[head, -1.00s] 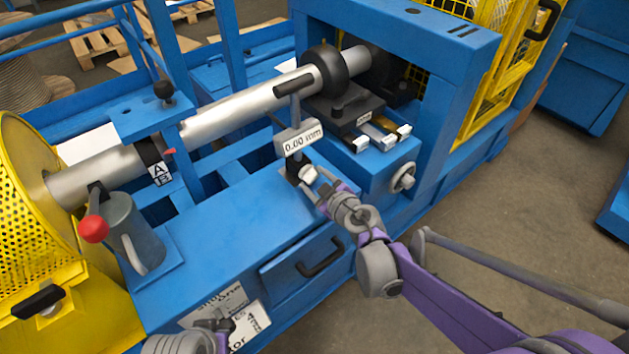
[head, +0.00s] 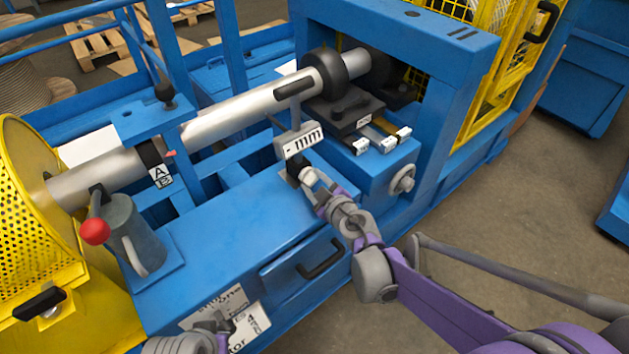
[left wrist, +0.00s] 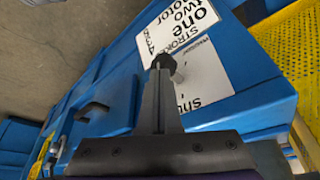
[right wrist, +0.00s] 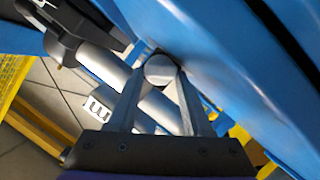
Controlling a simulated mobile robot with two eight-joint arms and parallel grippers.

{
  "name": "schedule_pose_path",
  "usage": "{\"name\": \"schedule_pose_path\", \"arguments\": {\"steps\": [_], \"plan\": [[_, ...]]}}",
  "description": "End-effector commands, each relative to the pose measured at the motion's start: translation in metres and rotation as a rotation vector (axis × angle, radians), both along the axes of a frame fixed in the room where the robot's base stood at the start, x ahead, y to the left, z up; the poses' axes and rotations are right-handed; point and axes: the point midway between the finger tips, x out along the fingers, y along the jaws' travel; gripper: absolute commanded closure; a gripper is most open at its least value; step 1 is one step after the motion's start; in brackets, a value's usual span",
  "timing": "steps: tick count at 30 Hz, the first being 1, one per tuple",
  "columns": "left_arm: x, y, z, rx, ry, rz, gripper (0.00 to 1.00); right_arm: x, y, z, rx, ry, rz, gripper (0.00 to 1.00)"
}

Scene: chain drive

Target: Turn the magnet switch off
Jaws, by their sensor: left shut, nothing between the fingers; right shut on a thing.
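A gauge with a white display (head: 301,142) stands on the blue bench in the head view; only "mm" is readable on it. A small dark base (head: 291,171) sits below it, largely covered by my gripper. My right gripper (head: 308,178) is shut on a round light-grey knob at this base, which I take to be the magnet switch. The knob (right wrist: 160,69) shows between the two fingers in the right wrist view. Its on or off setting cannot be read. My left gripper (head: 222,326) is shut and empty above the printed sheets; it also shows in the left wrist view (left wrist: 164,62).
A silver shaft (head: 235,115) runs behind the gauge. A red-knobbed lever (head: 96,231) stands at the left beside the yellow perforated guard (head: 30,180). Printed sheets (head: 248,322) lie at the bench front. A drawer handle (head: 320,259) sticks out below my right gripper.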

Motion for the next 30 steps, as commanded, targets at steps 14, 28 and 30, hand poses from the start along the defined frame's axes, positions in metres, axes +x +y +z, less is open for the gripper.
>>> {"name": "schedule_pose_path", "arguments": {"steps": [14,28,30], "plan": [[0.0,0.0,0.0,0.0,0.0,0.0,1.0,0.0,0.0,0.0,-0.011,-0.007,0.001,0.38],[-0.002,0.0,0.011,0.0,-0.001,0.0,1.0,-0.034,-0.014,0.014,-0.011,-0.008,-0.001,0.38],[-0.003,0.0,0.014,0.0,-0.002,0.0,1.0,-0.048,-0.02,0.019,-0.01,-0.007,-0.001,0.38]]}}
